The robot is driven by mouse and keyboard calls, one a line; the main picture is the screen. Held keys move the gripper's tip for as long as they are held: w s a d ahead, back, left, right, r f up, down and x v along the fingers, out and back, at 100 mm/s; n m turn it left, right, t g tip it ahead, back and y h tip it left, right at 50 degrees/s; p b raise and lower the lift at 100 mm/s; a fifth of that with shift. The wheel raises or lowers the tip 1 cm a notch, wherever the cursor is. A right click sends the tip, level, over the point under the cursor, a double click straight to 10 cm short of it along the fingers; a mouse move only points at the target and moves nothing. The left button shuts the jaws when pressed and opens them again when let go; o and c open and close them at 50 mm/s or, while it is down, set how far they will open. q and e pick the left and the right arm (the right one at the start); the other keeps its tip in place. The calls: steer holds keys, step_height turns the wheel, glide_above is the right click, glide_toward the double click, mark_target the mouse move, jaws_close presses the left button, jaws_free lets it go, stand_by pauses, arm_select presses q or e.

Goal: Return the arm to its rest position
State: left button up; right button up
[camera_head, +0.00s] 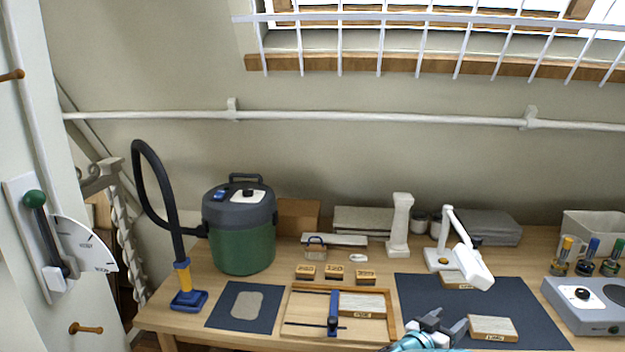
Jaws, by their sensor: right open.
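My right gripper (440,325) is at the bottom of the head view, over the front part of a dark blue mat (418,288). Its grey fingers are apart with nothing seen between them. A light wooden block (493,328) with a small label lies on the mat just right of the fingers; a small gap seems to separate them, though I cannot tell for sure. Only the end of the right arm, with teal parts, shows at the lower edge. My left gripper is not in view.
A wooden tray (289,308) with a blue clamp (333,313) lies left of the gripper. A white lamp (470,265) leans over the mat. A grey device (590,310) stands at right. A green vacuum (245,240) stands at left. A white column (400,225) stands behind.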

steer(key=s+a+f+n+g+y, duration=0.1)
steer(key=s+a+f+n+y, duration=0.2)
steer(key=f, duration=0.4)
steer(key=s+a+f+n+y, duration=0.1)
steer(key=s+f+y, duration=0.3)
steer(key=s+f, duration=0.3)
steer(key=s+a+f+n+g+y, duration=0.1)
steer(key=s+a+f+n+y, duration=0.15)
steer(key=f, duration=0.55)
steer(key=s+a+f+g+y, duration=0.1)
steer(key=s+a, duration=0.3)
steer(key=s, duration=0.4)
steer(key=s+a+f+g+y, duration=0.2)
steer(key=s+a+g+y, duration=0.2)
steer(key=s, duration=0.5)
steer(key=s+a+f+g+y, duration=0.2)
steer(key=s+a+g+y, duration=0.1)
steer(key=s, duration=0.5)
steer(key=shift+s+a, duration=0.3)
steer(key=shift+a, duration=0.45)
steer(key=shift+m, duration=0.25)
steer(key=shift+c, duration=0.3)
